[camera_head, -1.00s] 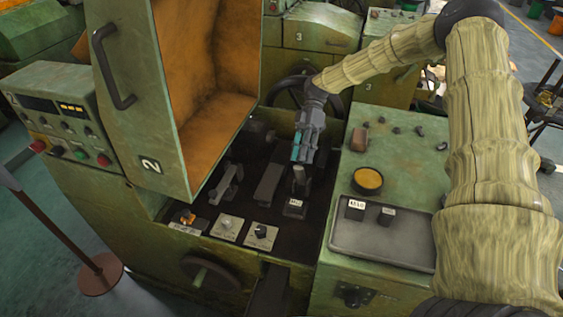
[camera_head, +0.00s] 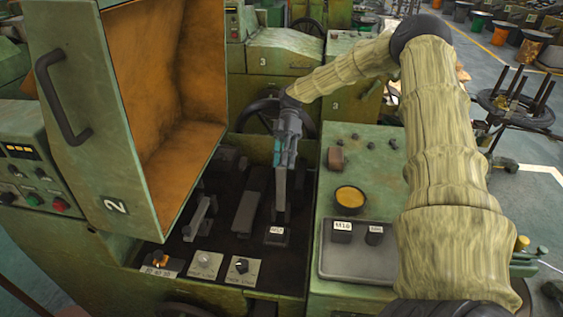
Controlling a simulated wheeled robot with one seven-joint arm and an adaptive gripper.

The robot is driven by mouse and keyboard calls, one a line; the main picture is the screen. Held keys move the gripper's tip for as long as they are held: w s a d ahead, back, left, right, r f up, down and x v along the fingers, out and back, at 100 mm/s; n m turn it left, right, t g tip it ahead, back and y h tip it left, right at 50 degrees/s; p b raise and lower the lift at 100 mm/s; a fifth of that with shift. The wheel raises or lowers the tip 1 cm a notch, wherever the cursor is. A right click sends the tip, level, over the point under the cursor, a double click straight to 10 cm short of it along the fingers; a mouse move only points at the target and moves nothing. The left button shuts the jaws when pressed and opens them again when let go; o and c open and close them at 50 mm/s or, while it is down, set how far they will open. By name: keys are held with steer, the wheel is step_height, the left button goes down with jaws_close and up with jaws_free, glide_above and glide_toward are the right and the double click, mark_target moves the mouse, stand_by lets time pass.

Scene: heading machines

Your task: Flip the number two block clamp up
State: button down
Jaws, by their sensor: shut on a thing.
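The number 2 machine (camera_head: 117,206) has its cover swung open, with its dark bed visible inside. My gripper (camera_head: 284,166) hangs over the right side of the bed. It is shut on a narrow grey clamp bar (camera_head: 281,193) that looks raised steeply just behind a small dark labelled block (camera_head: 276,236). The exact contact between the fingers and the bar is too small to see clearly. A flat dark clamp bar (camera_head: 250,208) lies to its left, and a lighter grey one (camera_head: 200,217) lies further left.
A control panel with knobs (camera_head: 241,268) is in front of the bed. On the right-hand cabinet, a grey tray (camera_head: 355,263) holds two labelled blocks (camera_head: 342,231), with a round yellow-topped container (camera_head: 350,198) behind it. The open cover walls the left side.

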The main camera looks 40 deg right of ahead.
steer(key=shift+s+d+f, duration=0.15)
steer(key=shift+s+f, duration=0.1)
steer(key=shift+f, duration=0.6)
steer(key=c, duration=1.4)
jaws_free()
steer(key=shift+w, duration=0.1)
steer(key=shift+o, duration=1.2)
steer(key=shift+w+a+f, duration=0.15)
steer(key=shift+w+a, duration=0.05)
steer(key=shift+w, duration=0.05)
steer(key=d+v, duration=0.1)
steer(key=v, duration=0.7)
steer(key=shift+s, duration=0.1)
steer(key=shift+c, duration=0.2)
